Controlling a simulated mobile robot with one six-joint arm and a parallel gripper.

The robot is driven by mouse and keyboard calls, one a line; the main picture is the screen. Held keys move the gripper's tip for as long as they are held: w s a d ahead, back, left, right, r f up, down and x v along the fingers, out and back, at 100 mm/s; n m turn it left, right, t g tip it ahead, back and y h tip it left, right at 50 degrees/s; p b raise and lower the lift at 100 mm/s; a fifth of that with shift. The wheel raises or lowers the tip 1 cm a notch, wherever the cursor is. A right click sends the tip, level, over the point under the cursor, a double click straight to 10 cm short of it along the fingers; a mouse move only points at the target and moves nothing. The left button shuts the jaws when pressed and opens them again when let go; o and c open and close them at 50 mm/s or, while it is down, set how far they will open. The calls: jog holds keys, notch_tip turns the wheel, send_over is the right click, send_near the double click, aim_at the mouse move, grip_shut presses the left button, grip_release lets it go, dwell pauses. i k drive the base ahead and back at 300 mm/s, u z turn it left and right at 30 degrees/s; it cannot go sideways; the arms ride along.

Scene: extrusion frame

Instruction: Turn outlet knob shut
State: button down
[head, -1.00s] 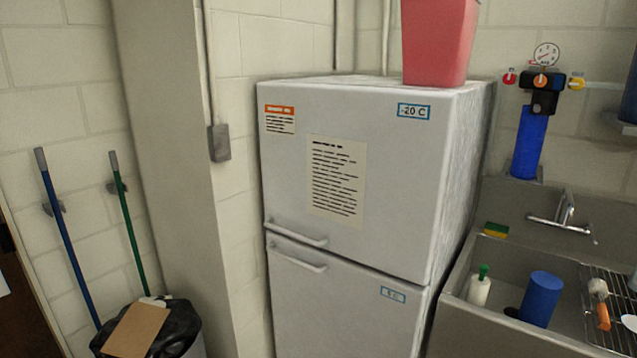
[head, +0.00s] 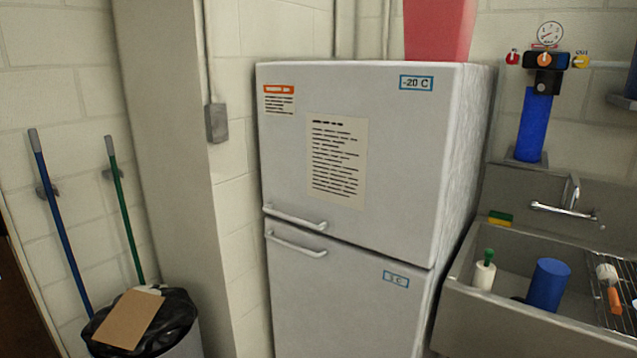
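The yellow outlet knob (head: 581,61) is at the upper right of the head view, on the right side of a dark filter head on the wall. A small label above it seems to read OUT. An orange knob (head: 544,59) sits at the front centre of the head, and a red knob (head: 513,57) on its left. A round gauge (head: 549,34) stands above, and a blue filter housing (head: 532,125) hangs below. The yellow knob's exact setting is too small to tell. My gripper is not in view.
A white fridge (head: 300,235) fills the middle, with a red bin (head: 438,30) on top. A grey sink (head: 480,318) below the filter holds a blue cup (head: 548,285) and a bottle (head: 484,275). A trash bin (head: 178,325) and two poles stand left.

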aim_at(581, 62)
jog(key=u, duration=1.75)
jog(key=k, duration=0.1)
jog(key=z, duration=2.85)
